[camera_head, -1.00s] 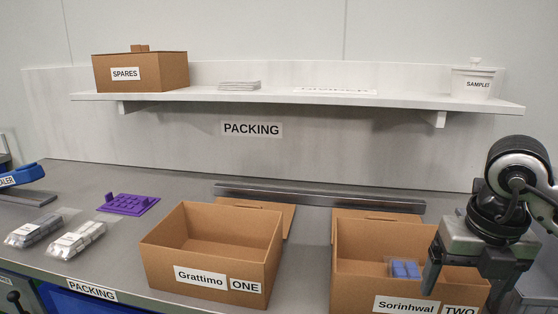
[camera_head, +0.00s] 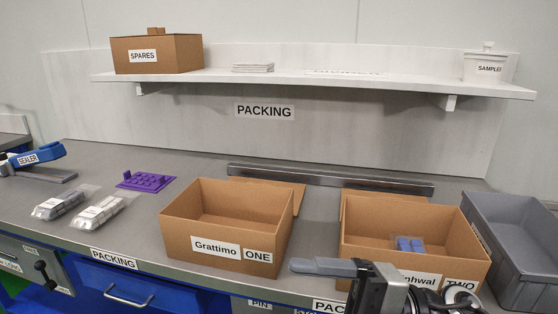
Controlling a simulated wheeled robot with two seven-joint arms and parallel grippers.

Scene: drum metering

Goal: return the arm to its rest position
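My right gripper (camera_head: 325,268) is low at the front of the bench, before carton TWO (camera_head: 375,214). One grey finger shows, pointing left; the other finger is not clearly seen, so its opening cannot be told. I see nothing held. My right arm comes in at the bottom edge and covers part of the carton's label. A clear packet with blue pieces (camera_head: 408,245) lies inside carton TWO. My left gripper is not in view.
Empty carton ONE (camera_head: 220,232) stands left of carton TWO. A grey bin (camera_head: 512,243) is at the right. Two bagged packs (camera_head: 60,201) (camera_head: 98,211), a purple tray (camera_head: 146,181) and a blue sealer (camera_head: 38,155) are at the left. A shelf (camera_head: 300,81) runs behind.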

